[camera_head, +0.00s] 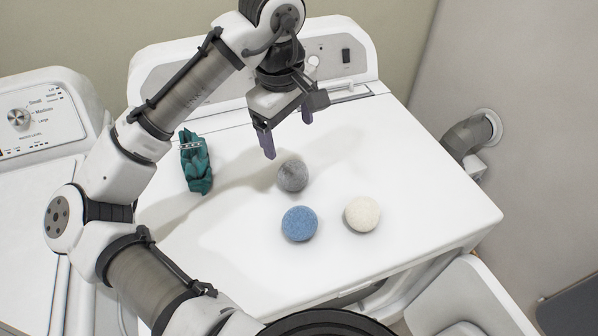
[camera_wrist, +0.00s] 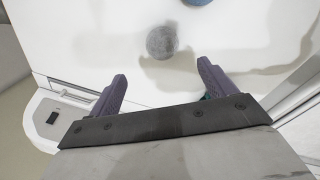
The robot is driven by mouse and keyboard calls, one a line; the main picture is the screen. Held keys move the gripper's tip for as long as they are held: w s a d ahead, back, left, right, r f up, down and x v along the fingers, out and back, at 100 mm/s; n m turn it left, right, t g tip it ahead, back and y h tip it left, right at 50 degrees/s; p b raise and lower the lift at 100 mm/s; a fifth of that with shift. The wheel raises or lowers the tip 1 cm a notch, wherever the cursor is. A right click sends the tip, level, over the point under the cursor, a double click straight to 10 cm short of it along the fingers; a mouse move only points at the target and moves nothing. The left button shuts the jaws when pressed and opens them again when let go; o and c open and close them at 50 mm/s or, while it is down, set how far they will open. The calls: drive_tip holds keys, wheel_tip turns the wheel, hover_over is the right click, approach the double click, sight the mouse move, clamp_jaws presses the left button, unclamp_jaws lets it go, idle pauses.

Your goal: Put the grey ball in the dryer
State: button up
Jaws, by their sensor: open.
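The grey ball (camera_head: 292,176) rests on the white top of the dryer (camera_head: 420,215), behind a blue ball and a white ball. In the wrist view the grey ball (camera_wrist: 162,42) lies beyond the fingertips, roughly between their lines. My gripper (camera_head: 288,132) is open and empty, above the dryer top and just behind the grey ball. Its purple fingers (camera_wrist: 162,70) point toward the ball without touching it. The dryer's front opening is mostly hidden below the top's front edge.
A blue ball (camera_head: 299,223) and a white ball (camera_head: 362,213) sit in front of the grey ball. A dark green folded cloth (camera_head: 196,162) lies to the left. A washer (camera_head: 40,125) stands at left. A vent pipe (camera_head: 468,136) is at the right wall. An open white door (camera_head: 470,295) shows at lower right.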

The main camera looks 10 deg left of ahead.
sight(292, 167)
drive_tip(key=f, duration=0.8)
drive_tip(key=shift+w+d+p, duration=0.2)
drive_tip(key=shift+w+p, duration=0.15)
drive_tip(key=shift+w, duration=0.05)
drive_tip(key=shift+w+f+p, duration=0.15)
drive_tip(key=shift+f+p, duration=0.6)
drive_tip(key=shift+f, duration=1.95)
drive_tip(key=c, duration=1.1)
drive_tip(key=shift+r, duration=0.1)
wheel_tip(292, 167, up, 20)
drive_tip(key=shift+f+b, duration=0.15)
drive_tip(key=shift+b, duration=0.95)
